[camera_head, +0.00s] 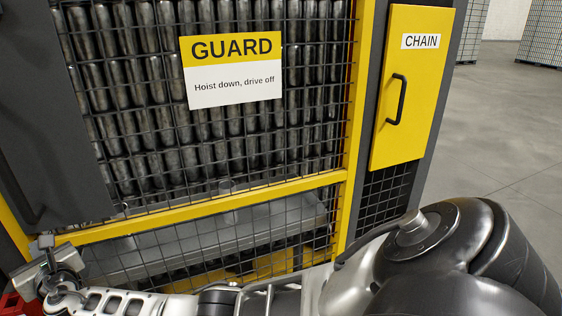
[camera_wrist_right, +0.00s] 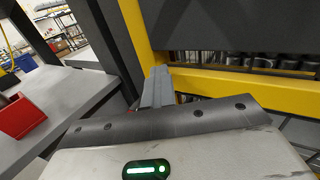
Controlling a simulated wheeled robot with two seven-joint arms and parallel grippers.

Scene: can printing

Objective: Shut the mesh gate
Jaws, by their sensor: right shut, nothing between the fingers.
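The mesh gate (camera_head: 250,200) is a yellow frame with dark wire mesh and a white and yellow GUARD sign (camera_head: 232,70). Its right side lies along the yellow upright beside the chain door, with no clear gap showing there. Its left edge is partly hidden by a dark grey panel (camera_head: 50,110). My right gripper (camera_head: 46,243) is at the lower left of the head view, by the lower left corner of the yellow frame. In the wrist view its fingers (camera_wrist_right: 157,85) are together and empty, close to the yellow frame (camera_wrist_right: 250,88). I cannot tell whether they touch it. My left gripper is out of view.
A yellow CHAIN door (camera_head: 418,85) with a black handle stands right of the gate. Rows of metal cans (camera_head: 140,110) stand behind the mesh. A red bin (camera_wrist_right: 20,118) sits on a grey bench (camera_wrist_right: 60,95) at left. Open floor (camera_head: 500,120) lies at right.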

